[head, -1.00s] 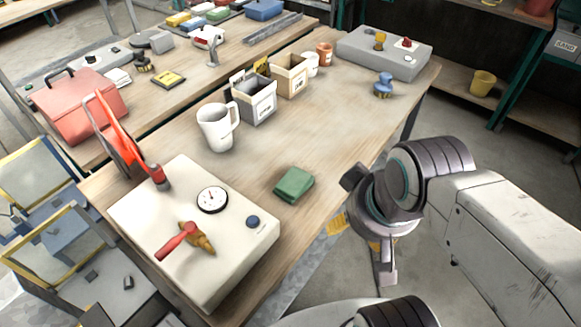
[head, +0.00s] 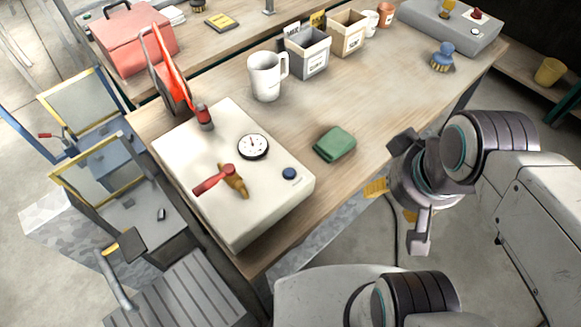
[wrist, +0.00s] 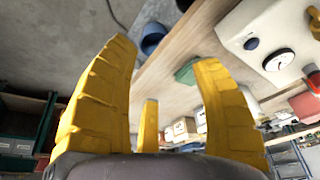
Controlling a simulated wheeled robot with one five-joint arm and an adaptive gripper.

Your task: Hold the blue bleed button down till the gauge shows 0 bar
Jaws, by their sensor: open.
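The blue bleed button (head: 289,173) sits on the right part of the top of a cream box, near its front right edge. A white round gauge (head: 253,146) with a black rim is on the same box; its needle is too small to read. In the wrist view the button (wrist: 251,44) and gauge (wrist: 279,60) show at the upper right. My gripper (wrist: 165,85) is open, its yellow fingers wide apart with nothing between them. In the head view my arm's end is right of the box, beyond the table edge, well apart from the button.
A red-handled brass valve (head: 234,180) lies left of the button on the cream box (head: 240,222). A white jug (head: 266,76), bins and a blue brush (head: 442,57) stand further back. Floor is clear between arm and table.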

